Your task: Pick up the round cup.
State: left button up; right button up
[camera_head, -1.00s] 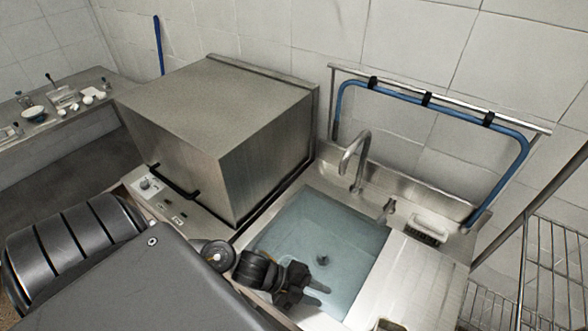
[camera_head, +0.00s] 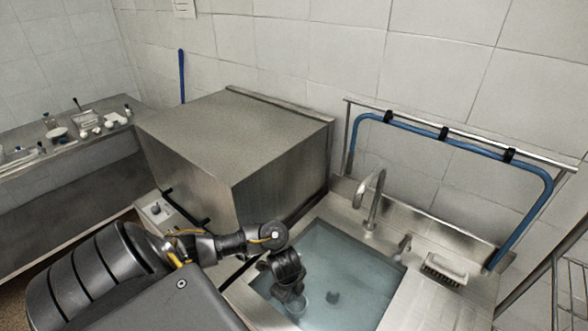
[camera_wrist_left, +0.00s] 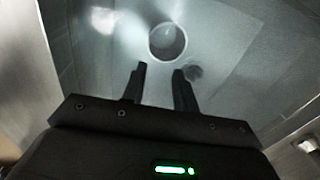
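A round, clear cup (camera_head: 297,306) is in the sink basin (camera_head: 318,252), close to my left gripper (camera_head: 288,293) and partly hidden by it. In the left wrist view the round cup (camera_wrist_left: 168,41) shows as a pale ring just beyond the fingertips. My left gripper (camera_wrist_left: 159,70) points down into the basin with its fingers apart and nothing between them. The cup lies ahead of the gap, apart from the fingers in that picture. The height between them is hard to tell. My right gripper is not in view.
The dark drain (camera_head: 333,297) is beside the cup. A faucet (camera_head: 375,200) stands behind the basin, and a brush (camera_head: 445,270) lies on the right ledge. A large metal box (camera_head: 240,150) stands left of the sink. A blue-tubed rack (camera_head: 450,140) is behind.

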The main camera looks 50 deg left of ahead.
aim_at(290, 311)
pick_arm(q)
jog(key=f+b, duration=0.2)
jog(key=f, duration=0.1)
jog(key=f+b, duration=0.2)
jog(key=f, duration=0.1)
jog(key=s+f+b, duration=0.1)
jog(key=f+b, duration=0.1)
jog(key=f, duration=0.1)
jog(key=shift+f, duration=0.25)
jog(key=shift+w+a+f, duration=0.1)
jog(key=shift+w+f, duration=0.05)
jog(key=shift+f, duration=0.45)
jog(key=f+b, duration=0.1)
jog(key=f, duration=0.2)
jog(key=f+b, duration=0.1)
jog(key=shift+w+f+b, duration=0.25)
jog(key=shift+f+b, duration=0.1)
jog(key=shift+f, duration=0.05)
grip_shut()
